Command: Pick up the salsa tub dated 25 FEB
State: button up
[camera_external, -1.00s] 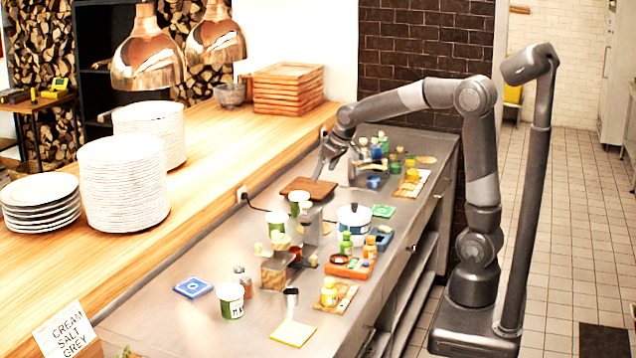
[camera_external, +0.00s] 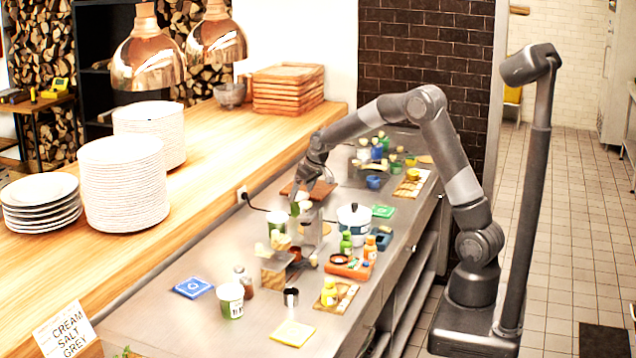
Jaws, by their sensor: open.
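Several white tubs with green bands stand on the steel counter. One tub (camera_external: 229,301) is at the front. Another tub (camera_external: 276,226) stands further back, left of the small stand. A third tub (camera_external: 295,209) is at the back, in front of the brown board. No date can be read at this size, so I cannot tell which tub says 25 FEB. My gripper (camera_external: 302,199) is open, pointing down right at the third tub and partly covering it. I cannot tell whether its fingers touch the tub.
A white pot (camera_external: 354,222) stands to the right of my gripper. A brown board (camera_external: 320,190) lies just behind it. An orange tray (camera_external: 349,269) with bottles sits further forward. The front left of the counter (camera_external: 180,325) is mostly clear.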

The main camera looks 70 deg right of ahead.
aim_at(301, 193)
jog(key=x, duration=0.5)
jog(key=shift+a+f, duration=0.1)
jog(key=shift+a, duration=0.2)
jog(key=shift+c, duration=0.5)
jog(key=c, duration=1.2)
jog(key=shift+o, duration=0.2)
